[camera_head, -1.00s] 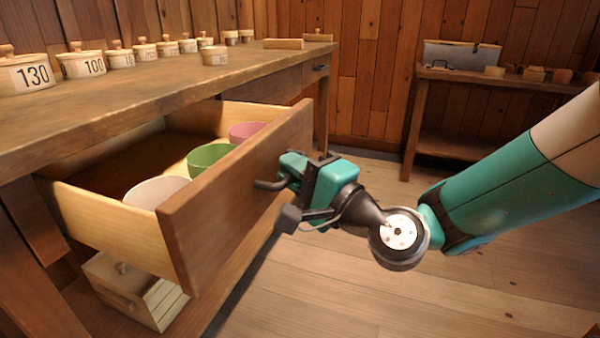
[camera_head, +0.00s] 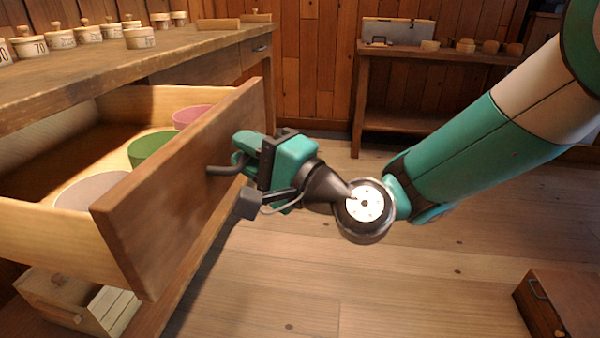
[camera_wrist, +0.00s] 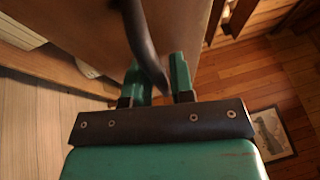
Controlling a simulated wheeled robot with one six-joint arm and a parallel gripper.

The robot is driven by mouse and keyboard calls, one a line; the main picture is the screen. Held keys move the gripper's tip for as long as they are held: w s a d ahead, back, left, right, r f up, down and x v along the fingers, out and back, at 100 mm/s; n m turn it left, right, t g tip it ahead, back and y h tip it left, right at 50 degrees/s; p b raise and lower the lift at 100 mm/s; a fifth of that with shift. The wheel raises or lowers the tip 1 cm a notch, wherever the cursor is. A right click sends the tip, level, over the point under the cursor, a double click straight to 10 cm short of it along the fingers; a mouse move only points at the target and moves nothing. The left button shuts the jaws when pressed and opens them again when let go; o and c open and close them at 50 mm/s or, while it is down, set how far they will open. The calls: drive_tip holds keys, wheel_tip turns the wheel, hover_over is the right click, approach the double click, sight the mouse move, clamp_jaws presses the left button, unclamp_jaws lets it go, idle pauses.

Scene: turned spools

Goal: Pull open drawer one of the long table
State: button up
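The long table (camera_head: 120,68) runs along the left. Its large drawer (camera_head: 170,195) stands well out, showing pale wooden sides. Inside are a whitish bowl (camera_head: 90,190), a green bowl (camera_head: 152,147) and a pink bowl (camera_head: 190,116). A dark bar handle (camera_head: 222,171) is on the drawer front. My gripper (camera_head: 243,160) is at this handle. In the wrist view, the handle (camera_wrist: 143,45) passes between the two teal fingers (camera_wrist: 160,88), which look closed around it. No drawer number shows.
Several lidded pots (camera_head: 88,33) stand on the table. A wooden box (camera_head: 75,300) lies below the drawer. Another box (camera_head: 560,305) is on the floor at lower right. A side table (camera_head: 440,55) stands at the back. Floor (camera_head: 400,275) between is clear.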

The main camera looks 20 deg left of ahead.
drive_tip(key=b+v, duration=1.2)
drive_tip(key=v, duration=0.5)
drive_tip(key=shift+d+b, duration=0.2)
drive_tip(key=shift+b, duration=0.2)
drive_tip(key=shift+s, duration=0.15)
